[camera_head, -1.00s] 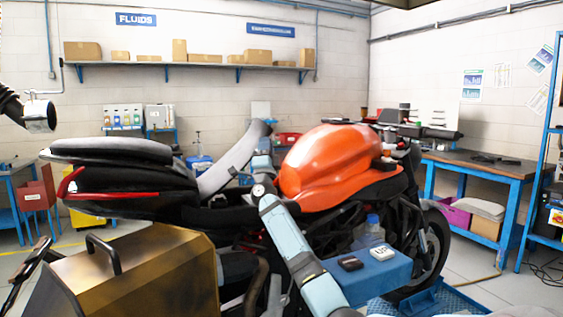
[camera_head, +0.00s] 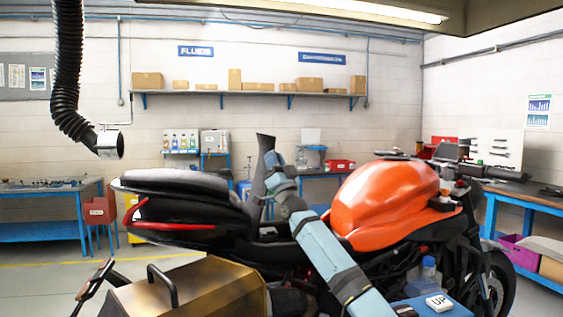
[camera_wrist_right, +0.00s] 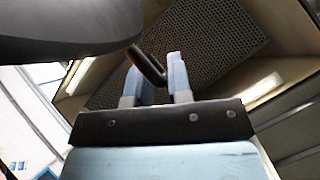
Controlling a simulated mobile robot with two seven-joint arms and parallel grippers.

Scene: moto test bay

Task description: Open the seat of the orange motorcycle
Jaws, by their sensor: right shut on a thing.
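The orange motorcycle (camera_head: 385,200) stands side-on, its tail to the left. Its front seat (camera_head: 262,172) is a dark panel that stands nearly upright behind the tank, raised off the frame. The rear seat pad (camera_head: 180,182) lies flat on the tail. My right gripper (camera_head: 270,158) is at the raised seat, with my arm crossing in front of the bike. In the right wrist view, its two pale blue fingers (camera_wrist_right: 154,78) are shut on a dark bar at the seat (camera_wrist_right: 70,30), whose underside or edge fills the upper left. My left gripper is out of view.
A brass-coloured side case (camera_head: 190,292) with a black handle stands at the lower left. A blue box (camera_head: 450,308) with a white "UP" button is at the lower right. A black hose (camera_head: 68,70) hangs at the upper left. Workbenches line the walls.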

